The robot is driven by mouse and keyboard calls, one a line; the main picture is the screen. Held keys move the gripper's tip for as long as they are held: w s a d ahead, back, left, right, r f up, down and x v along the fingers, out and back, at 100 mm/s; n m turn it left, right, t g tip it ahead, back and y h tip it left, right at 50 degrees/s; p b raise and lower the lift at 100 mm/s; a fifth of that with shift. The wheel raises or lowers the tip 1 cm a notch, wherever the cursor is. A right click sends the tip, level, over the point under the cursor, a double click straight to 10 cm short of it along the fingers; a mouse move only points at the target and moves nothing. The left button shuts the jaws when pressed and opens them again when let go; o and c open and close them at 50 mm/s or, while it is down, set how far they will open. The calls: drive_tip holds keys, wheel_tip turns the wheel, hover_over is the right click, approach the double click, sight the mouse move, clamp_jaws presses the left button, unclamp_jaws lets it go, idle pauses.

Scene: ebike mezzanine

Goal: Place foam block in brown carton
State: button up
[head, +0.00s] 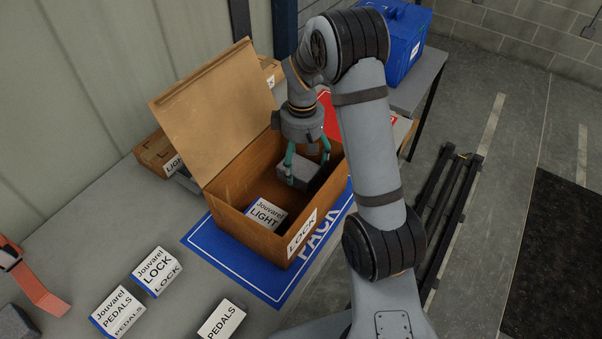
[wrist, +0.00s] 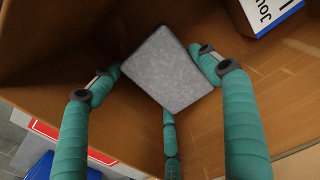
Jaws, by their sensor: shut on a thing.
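The brown carton (head: 240,196) stands open on the table with its lid raised at the back left. My gripper (head: 306,172) reaches down inside the carton at its right end. Its green fingers are shut on a grey foam block (head: 308,170). In the wrist view the foam block (wrist: 168,70) sits tilted between the fingertips of my gripper (wrist: 160,75), with the brown carton floor and walls (wrist: 270,85) around it. I cannot tell whether the block touches the carton floor.
The carton stands on a blue PACK mat (head: 225,253). A LOCK box (head: 155,270) and PEDALS boxes (head: 118,310) lie at the front left. Another grey block (head: 14,325) is at the left edge. A blue case (head: 402,45) stands behind my arm.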

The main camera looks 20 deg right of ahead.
sight(302, 172)
drive_tip(key=shift+f, duration=1.7)
drive_tip(key=shift+f, duration=0.1)
drive_tip(key=o, duration=1)
drive_tip(key=shift+c, duration=0.2)
drive_tip(key=shift+o, duration=0.4)
wheel_tip(302, 172, up, 12)
drive_tip(key=shift+r, duration=0.15)
